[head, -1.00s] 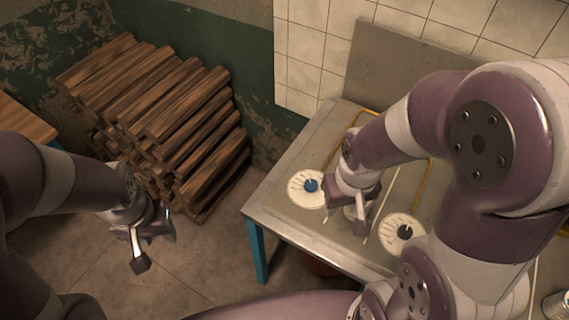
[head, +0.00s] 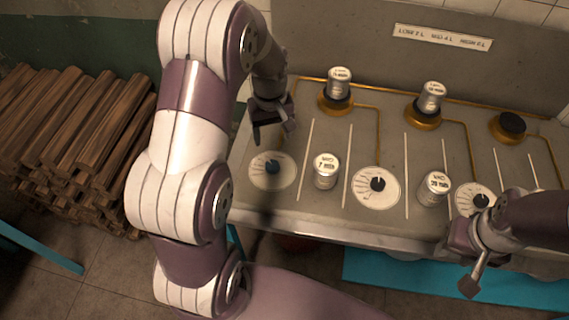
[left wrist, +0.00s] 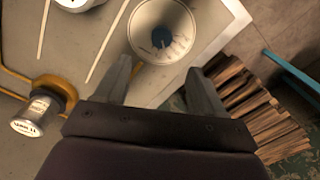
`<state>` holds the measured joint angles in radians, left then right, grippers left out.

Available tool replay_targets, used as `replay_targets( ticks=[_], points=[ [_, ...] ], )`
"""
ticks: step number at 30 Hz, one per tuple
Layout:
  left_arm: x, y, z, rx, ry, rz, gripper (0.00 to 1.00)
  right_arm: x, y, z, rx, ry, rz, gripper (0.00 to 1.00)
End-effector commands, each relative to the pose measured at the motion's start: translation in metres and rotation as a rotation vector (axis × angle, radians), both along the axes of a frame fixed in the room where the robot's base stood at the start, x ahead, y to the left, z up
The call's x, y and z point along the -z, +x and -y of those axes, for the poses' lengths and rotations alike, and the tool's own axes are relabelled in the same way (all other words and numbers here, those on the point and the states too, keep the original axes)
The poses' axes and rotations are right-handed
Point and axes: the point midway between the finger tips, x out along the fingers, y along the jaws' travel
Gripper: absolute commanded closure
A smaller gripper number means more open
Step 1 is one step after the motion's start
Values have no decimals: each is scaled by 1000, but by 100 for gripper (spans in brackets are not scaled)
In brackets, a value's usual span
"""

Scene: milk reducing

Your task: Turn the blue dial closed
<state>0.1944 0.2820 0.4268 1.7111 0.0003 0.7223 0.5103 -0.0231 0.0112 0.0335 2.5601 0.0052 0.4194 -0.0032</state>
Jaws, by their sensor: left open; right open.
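The blue dial (head: 272,167) is a small knob at the middle of a round white marked plate (head: 286,182) at the left end of the metal counter. It also shows in the left wrist view (left wrist: 161,38), top middle, beyond the fingertips. My left gripper (head: 272,136) is open and empty, above and behind the dial, apart from it. In the left wrist view its two fingers (left wrist: 160,72) are spread wide with the dial plate ahead between them. My right gripper (head: 474,272) is open at the counter's front right, near a black-knobbed dial (head: 481,200).
The counter (head: 320,212) holds another black dial (head: 378,184) and two front cans (head: 327,170) (head: 434,188). Cans stand on brass burners (head: 337,104) (head: 423,118) behind. A bare burner (head: 511,127) is at right. Stacked wood (head: 70,140) lies left.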

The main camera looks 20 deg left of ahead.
Motion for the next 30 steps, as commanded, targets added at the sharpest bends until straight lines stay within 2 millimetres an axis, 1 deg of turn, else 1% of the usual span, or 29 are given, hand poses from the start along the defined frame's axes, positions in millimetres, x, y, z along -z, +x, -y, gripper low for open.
replay_targets(
  ticks=[5,9,12,15,18,20,27,28,29,30],
  points=[
    [32,0,-2,-15,-1,-8,31,-5,0,0,0,0,1,57],
    [69,0,-2,-14,-1,-7,31,-8,0,0,0,0,1,57],
    [92,0,-2,-13,-1,-6,31,-10,0,0,0,0,1,57],
    [109,1,-2,-12,0,-2,31,-12,0,0,0,0,1,57],
    [119,1,-2,-12,0,-1,31,-12,0,0,0,0,1,57],
    [123,2,-2,-12,0,0,31,-13,0,0,0,0,1,57],
    [124,2,-2,-11,1,1,31,-12,0,0,0,0,1,57],
    [124,2,-2,-11,1,1,37,-12,0,0,0,0,1,57],
    [124,2,-2,-11,1,1,47,-12,0,0,0,0,1,57],
    [124,2,-2,-11,1,1,60,-12,0,0,0,0,1,57]
  ],
)
